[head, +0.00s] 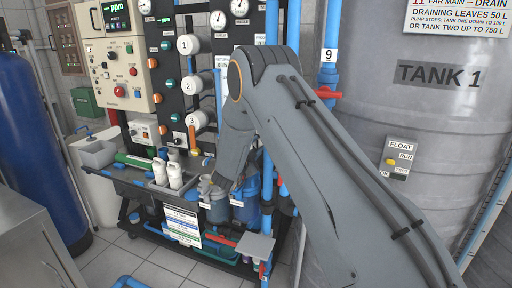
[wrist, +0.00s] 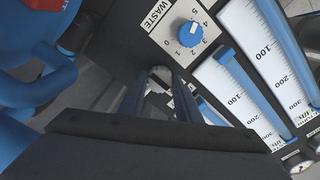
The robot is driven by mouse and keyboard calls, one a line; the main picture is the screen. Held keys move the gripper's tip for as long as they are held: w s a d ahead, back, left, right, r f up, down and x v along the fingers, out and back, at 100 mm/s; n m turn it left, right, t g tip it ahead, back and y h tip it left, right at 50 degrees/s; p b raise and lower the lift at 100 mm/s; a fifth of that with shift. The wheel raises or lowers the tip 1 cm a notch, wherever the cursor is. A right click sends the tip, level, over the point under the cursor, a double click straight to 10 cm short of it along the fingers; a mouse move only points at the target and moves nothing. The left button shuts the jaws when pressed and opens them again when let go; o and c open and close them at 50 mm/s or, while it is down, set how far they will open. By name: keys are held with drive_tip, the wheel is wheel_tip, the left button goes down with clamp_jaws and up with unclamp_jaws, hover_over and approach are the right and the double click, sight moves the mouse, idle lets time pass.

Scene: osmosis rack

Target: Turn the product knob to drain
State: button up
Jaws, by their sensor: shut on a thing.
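My gripper (wrist: 162,88) is at the dark panel in the wrist view, its two fingers close together and shut on a small grey knob (wrist: 161,73). I take this to be the product knob; the fingers cover most of it, and its label and pointer direction cannot be read. A blue dial (wrist: 190,33) marked WASTE, with numbers from 0 to 5, is just above and to the right, apart from the fingers. In the head view my arm comes down in front of the rack, and the fingertips and knob cannot be made out.
Flow tubes (wrist: 230,88) with blue edges stand right of the fingers. Blue hoses or housings (wrist: 35,60) lie at left in the wrist view. White bottles (head: 175,175) sit on the rack's shelf. TANK 1 (head: 400,110) stands right, a blue vessel (head: 38,140) left.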

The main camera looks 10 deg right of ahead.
drive_tip(key=shift+m+b, duration=0.3)
drive_tip(key=shift+b, duration=0.05)
drive_tip(key=m+b, duration=0.3)
drive_tip(key=b, duration=0.1)
drive_tip(key=shift+f+m, duration=0.2)
drive_tip(key=shift+m, duration=0.2)
drive_tip(key=m+b, duration=0.3)
drive_tip(key=b, duration=0.1)
drive_tip(key=shift+m+b, duration=0.3)
drive_tip(key=m+b, duration=0.5)
drive_tip(key=b, duration=0.2)
drive_tip(key=shift+f, duration=0.1)
drive_tip(key=m+b, duration=0.3)
drive_tip(key=b, duration=0.2)
drive_tip(key=shift+r+m, duration=0.2)
drive_tip(key=shift+m, duration=0.1)
drive_tip(key=o, duration=1.1)
drive_tip(key=shift+c, duration=0.2)
